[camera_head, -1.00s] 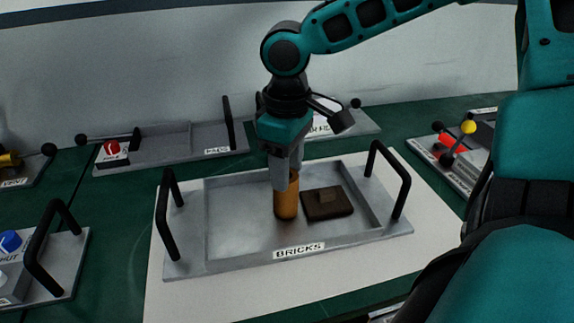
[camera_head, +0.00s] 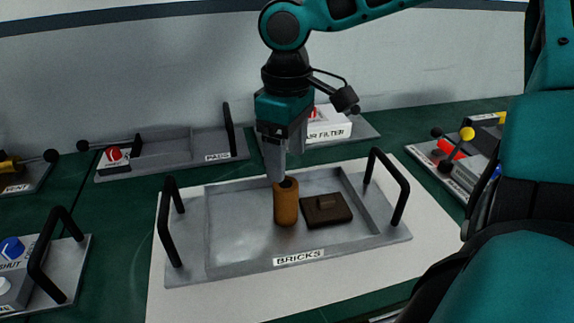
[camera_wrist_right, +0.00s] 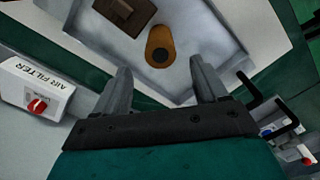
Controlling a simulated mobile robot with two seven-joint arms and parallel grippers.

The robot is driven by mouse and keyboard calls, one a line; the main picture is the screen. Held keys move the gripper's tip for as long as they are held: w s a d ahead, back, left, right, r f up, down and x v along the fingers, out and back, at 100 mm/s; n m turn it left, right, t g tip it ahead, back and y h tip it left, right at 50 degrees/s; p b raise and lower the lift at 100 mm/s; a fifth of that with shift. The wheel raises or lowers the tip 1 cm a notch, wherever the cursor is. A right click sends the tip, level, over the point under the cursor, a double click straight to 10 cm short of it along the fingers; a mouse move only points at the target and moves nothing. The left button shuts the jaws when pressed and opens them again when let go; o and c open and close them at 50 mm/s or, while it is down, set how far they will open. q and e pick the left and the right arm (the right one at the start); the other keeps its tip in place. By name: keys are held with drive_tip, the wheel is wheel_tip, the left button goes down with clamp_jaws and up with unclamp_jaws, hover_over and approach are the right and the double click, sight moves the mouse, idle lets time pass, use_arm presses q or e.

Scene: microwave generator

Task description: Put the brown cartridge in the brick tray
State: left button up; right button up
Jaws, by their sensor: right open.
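The brown cartridge (camera_head: 286,204), an orange-brown cylinder with a dark hole in its top, stands upright inside the grey brick tray (camera_head: 235,259) labelled BRICKS. It also shows in the right wrist view (camera_wrist_right: 160,46), beyond the fingertips. My right gripper (camera_head: 275,178) is just above and behind the cartridge in the head view. In the right wrist view its two fingers (camera_wrist_right: 160,80) are spread apart with nothing between them. My left gripper is not in view.
A dark brown block (camera_head: 326,210) lies in the tray right of the cartridge. Black handles (camera_head: 169,220) rise at both tray ends. An AIR FILTER box (camera_head: 329,124) and a PADS tray (camera_head: 180,150) stand behind. Lever panels (camera_head: 462,165) are at right.

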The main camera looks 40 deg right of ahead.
wheel_tip(320, 180, up, 8)
drive_tip(key=p, duration=0.1)
drive_tip(key=shift+f, duration=0.25)
idle(0.4)
